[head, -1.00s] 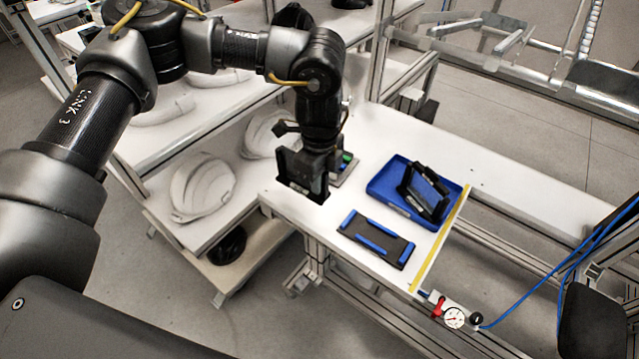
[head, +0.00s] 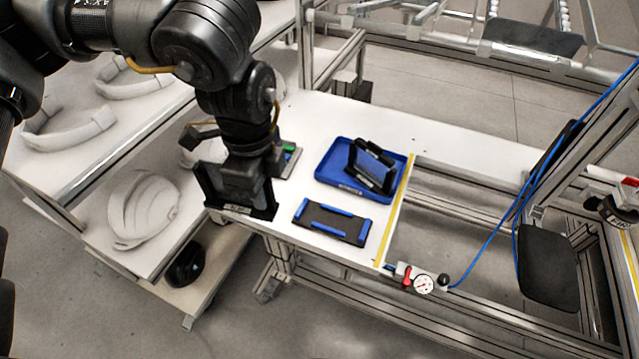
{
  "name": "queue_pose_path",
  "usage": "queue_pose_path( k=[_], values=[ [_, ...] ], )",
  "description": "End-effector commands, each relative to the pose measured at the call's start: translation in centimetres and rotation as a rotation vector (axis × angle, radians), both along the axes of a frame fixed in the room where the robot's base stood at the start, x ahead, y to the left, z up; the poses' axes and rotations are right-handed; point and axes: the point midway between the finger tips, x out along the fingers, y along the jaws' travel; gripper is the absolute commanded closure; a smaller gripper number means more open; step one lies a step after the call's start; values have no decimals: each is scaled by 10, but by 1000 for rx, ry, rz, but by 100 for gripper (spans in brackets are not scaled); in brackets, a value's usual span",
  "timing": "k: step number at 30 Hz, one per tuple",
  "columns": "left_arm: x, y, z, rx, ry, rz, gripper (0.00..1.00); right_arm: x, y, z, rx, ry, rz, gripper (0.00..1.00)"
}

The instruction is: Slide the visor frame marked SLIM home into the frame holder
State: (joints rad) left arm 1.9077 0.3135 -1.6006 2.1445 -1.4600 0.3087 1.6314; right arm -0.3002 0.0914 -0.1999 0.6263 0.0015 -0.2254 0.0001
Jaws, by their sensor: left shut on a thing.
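My left gripper (head: 245,188) is shut on a black visor frame (head: 212,190) and holds it upright at the left end of the white table. A small pale label shows low on this frame, too small to read. The gripper hides much of the frame, and I cannot tell whether its bottom touches the table. The frame holder, a flat black plate with blue rails (head: 332,222), lies on the table to the right of the gripper, empty and apart from the held frame. My right gripper is not in view.
A blue tray (head: 326,172) behind the holder bears a second black frame (head: 372,165), standing tilted. A small device with a green part (head: 288,150) is just behind the gripper. A yellow strip (head: 394,222) and a pressure gauge (head: 423,284) mark the table's right side. Helmet shells (head: 143,205) lie left.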

Motion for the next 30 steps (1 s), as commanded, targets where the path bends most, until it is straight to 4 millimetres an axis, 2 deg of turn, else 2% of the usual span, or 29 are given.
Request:
queue_pose_path(
  k=[5,12,18,24,30],
  values=[
    [16,23,7,5,-5,312,100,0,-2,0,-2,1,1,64],
    [40,68,19,4,-10,901,100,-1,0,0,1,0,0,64],
    [53,98,27,-1,-7,1294,100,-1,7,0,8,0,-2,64],
    [57,111,29,-4,-3,1468,100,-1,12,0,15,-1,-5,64],
    [57,112,30,-4,-2,1486,100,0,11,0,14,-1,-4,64]
  ],
)
